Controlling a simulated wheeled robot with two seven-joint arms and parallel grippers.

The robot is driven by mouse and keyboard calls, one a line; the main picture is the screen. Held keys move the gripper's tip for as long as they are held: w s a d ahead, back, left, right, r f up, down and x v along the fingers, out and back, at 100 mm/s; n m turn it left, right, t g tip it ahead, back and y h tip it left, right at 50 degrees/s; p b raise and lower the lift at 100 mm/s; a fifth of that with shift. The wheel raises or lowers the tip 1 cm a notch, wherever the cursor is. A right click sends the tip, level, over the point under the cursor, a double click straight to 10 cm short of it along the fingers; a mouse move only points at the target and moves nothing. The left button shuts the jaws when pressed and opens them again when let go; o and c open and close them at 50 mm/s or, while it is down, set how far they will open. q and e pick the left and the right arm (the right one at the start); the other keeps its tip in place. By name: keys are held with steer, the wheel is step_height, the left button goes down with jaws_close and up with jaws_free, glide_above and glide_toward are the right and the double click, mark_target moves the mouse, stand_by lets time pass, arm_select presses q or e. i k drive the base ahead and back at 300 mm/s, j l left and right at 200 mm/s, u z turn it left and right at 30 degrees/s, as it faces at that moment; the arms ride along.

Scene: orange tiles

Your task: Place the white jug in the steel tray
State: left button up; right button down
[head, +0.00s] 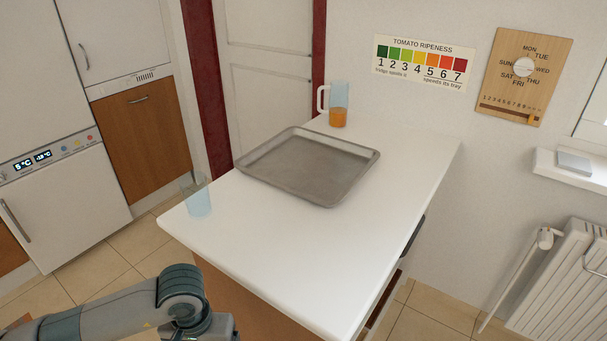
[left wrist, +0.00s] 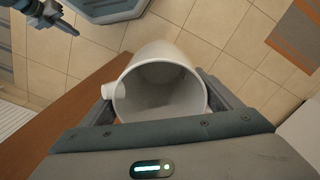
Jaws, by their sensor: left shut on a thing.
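The white jug (left wrist: 150,58) is in the left wrist view, with its open mouth facing the camera and an empty-looking inside. My left gripper (left wrist: 165,95) is shut on it, with a finger on either side. In the head view only my left arm shows at the bottom left; its gripper and the jug are out of that picture. The steel tray (head: 308,165) lies flat and empty on the white counter, towards its back. The jug is apart from the tray, beside or below the counter; its exact height is unclear.
A clear jug with orange liquid (head: 338,117) stands just behind the tray. A bluish clear glass (head: 196,196) stands at the counter's left edge. The front of the white counter (head: 310,250) is bare. A radiator (head: 560,270) is at the right wall.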

mark_target(302, 177)
steer(key=i+j, duration=0.2)
steer(key=j, duration=0.35)
steer(key=i+j, duration=0.2)
steer(key=j, duration=0.35)
steer(key=i+j, duration=0.15)
steer(key=j, duration=0.4)
steer(key=i+j, duration=0.2)
steer(key=j, duration=0.35)
steer(key=i+j, duration=0.2)
steer(key=j, duration=0.4)
steer(key=i+j, duration=0.2)
steer(key=j, duration=0.35)
steer(key=i+j, duration=0.2)
steer(key=j, duration=0.35)
steer(key=i+j, duration=0.2)
steer(key=j, duration=0.35)
steer(key=z, duration=2.75)
